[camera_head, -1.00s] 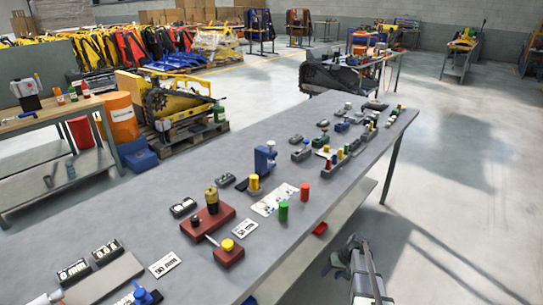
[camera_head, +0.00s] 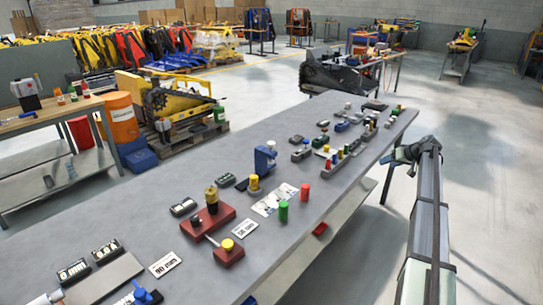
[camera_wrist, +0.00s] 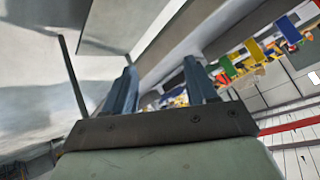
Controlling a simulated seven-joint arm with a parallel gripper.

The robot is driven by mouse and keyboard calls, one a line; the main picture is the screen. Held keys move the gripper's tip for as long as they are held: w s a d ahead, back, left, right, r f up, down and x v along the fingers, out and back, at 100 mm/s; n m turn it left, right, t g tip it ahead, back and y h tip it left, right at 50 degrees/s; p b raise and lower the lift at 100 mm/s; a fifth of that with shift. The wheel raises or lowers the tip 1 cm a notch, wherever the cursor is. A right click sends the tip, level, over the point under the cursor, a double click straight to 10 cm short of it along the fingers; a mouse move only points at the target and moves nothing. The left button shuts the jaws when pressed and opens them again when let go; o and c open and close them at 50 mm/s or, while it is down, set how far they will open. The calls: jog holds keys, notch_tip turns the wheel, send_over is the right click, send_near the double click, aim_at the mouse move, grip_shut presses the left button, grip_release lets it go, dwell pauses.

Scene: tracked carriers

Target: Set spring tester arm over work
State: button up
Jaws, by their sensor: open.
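I cannot tell for certain which bench piece is the spring tester arm. A dark red base (camera_head: 222,216) carries a brass-topped post (camera_head: 211,196). In front of it is a smaller red block (camera_head: 229,258) with a yellow knob (camera_head: 227,244) and a thin light lever (camera_head: 212,240) pointing left. A blue stand-like device (camera_head: 265,160) is further back. My gripper (camera_head: 391,160) is beyond the bench's right edge, well apart from these pieces. In the wrist view its two blue-grey fingers (camera_wrist: 160,78) are spread, with nothing between them.
The long grey bench (camera_head: 330,190) holds small counters, cards, a green cylinder (camera_head: 283,211) and a red cylinder (camera_head: 305,192). A rack of small coloured parts (camera_head: 345,155) stands near its right edge. Open floor (camera_head: 490,200) lies right of the bench.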

jog(key=w+a+r+m+g, duration=0.1)
jog(key=w+a+r+m, duration=0.1)
jog(key=w+a+r, duration=0.35)
jog(key=w+a+r+m+g, duration=0.1)
jog(key=w+a+r+g, duration=0.15)
jog(key=a, duration=0.65)
jog(key=a+r+m+g+h, duration=0.1)
jog(key=a+r+m+g, duration=0.15)
jog(key=a, duration=0.95)
jog(key=a+r+m+g+h, duration=0.15)
jog(key=a+m, duration=0.25)
jog(key=a, duration=0.8)
jog(key=a+r+m+g+h, duration=0.1)
jog(key=a+r+m+h, duration=0.2)
jog(key=a, duration=0.9)
jog(key=shift+m+t+y, duration=0.25)
jog(key=shift+m+y, duration=0.2)
jog(key=shift+y, duration=0.3)
jog(key=f, duration=1.3)
jog(key=shift+w+d+f, duration=0.15)
jog(key=shift+w+f, duration=0.15)
jog(key=shift+f, duration=0.05)
grip_shut()
